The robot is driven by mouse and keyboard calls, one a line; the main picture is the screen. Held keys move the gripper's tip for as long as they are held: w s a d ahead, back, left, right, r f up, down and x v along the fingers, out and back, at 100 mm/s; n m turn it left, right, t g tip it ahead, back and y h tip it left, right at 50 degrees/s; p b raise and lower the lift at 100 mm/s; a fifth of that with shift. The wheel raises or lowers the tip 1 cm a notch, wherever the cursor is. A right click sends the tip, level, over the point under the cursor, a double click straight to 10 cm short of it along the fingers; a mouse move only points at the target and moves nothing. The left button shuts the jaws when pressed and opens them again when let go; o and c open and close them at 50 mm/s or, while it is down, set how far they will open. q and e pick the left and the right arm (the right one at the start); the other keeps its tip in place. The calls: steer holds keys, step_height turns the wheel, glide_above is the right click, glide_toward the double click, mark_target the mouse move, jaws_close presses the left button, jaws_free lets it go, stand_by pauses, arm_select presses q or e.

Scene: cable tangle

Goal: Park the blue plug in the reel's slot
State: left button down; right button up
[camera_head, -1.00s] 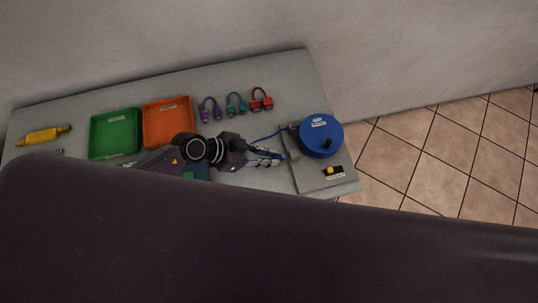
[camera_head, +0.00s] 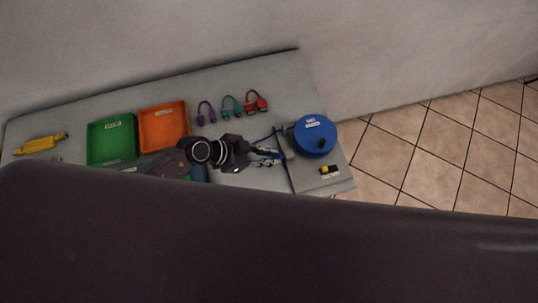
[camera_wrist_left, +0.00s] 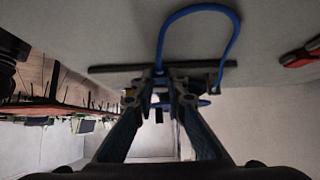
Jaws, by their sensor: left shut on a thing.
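The blue reel (camera_head: 314,136) stands on a grey board (camera_head: 303,175) at the table's right end, a dark knob on it. A blue cable (camera_head: 265,137) runs from its left side toward my left gripper (camera_head: 274,157), just left of the board. In the left wrist view the cable (camera_wrist_left: 198,8) arcs up from between the fingers of my left gripper (camera_wrist_left: 168,92) and down again on the right. The gripper is shut on the blue plug, which the fingers mostly hide. The slot cannot be made out clearly. My right gripper is not in view.
A green tray (camera_head: 91,152) and an orange tray (camera_head: 143,139) lie left of my arm. Purple (camera_head: 205,112), teal (camera_head: 231,106) and red (camera_head: 256,101) cables lie behind it. A yellow-and-black piece (camera_head: 328,170) sits on the board's front. A yellow tool (camera_head: 38,145) lies far left.

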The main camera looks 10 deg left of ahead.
arm_select(q)
steer(key=shift+w+d+r, duration=0.1)
steer(key=shift+d, duration=0.1)
steer(key=c, duration=1.8)
jaws_free()
steer(key=shift+c, duration=0.2)
steer(key=v, duration=1.1)
steer(key=shift+a+r, duration=0.3)
